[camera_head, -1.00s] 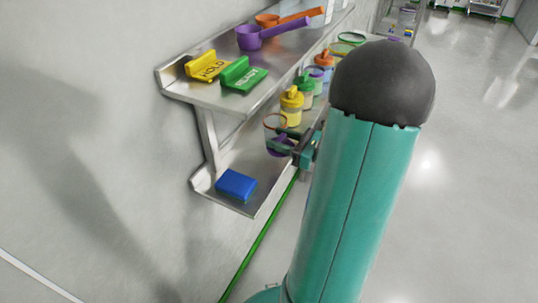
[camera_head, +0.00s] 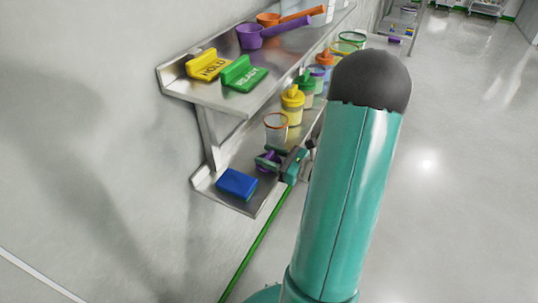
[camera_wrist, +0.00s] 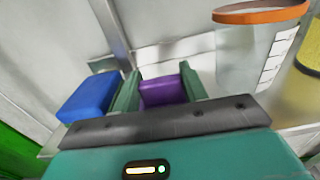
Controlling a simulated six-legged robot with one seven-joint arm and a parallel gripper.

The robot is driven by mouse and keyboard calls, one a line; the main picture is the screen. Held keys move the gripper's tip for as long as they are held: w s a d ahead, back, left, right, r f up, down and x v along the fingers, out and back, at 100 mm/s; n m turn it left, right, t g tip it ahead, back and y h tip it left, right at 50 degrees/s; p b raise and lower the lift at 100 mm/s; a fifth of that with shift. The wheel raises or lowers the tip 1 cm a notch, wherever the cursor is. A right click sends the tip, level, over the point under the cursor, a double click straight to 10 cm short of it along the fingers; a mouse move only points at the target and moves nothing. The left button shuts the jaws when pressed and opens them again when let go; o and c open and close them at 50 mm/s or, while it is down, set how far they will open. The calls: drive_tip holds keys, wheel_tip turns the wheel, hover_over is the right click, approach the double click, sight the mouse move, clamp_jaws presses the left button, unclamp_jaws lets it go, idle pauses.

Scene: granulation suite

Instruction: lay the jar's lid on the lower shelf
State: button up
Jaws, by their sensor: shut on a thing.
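The purple lid (camera_head: 266,161) is between the fingers of my gripper (camera_head: 271,158), low over the lower shelf (camera_head: 249,206). In the wrist view the purple lid (camera_wrist: 163,91) sits between the two green fingers of my gripper (camera_wrist: 160,88), which is shut on it. I cannot tell whether the lid touches the shelf. An open clear jar (camera_head: 276,131) with an orange rim stands on the same shelf just behind the lid; the jar also shows at the upper right of the wrist view (camera_wrist: 245,55).
A blue block (camera_head: 237,184) lies on the near end of the lower shelf, left of my gripper.

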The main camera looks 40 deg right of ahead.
drive_tip(key=o, duration=1)
drive_tip(key=shift+r, duration=0.2)
drive_tip(key=v, duration=1.2)
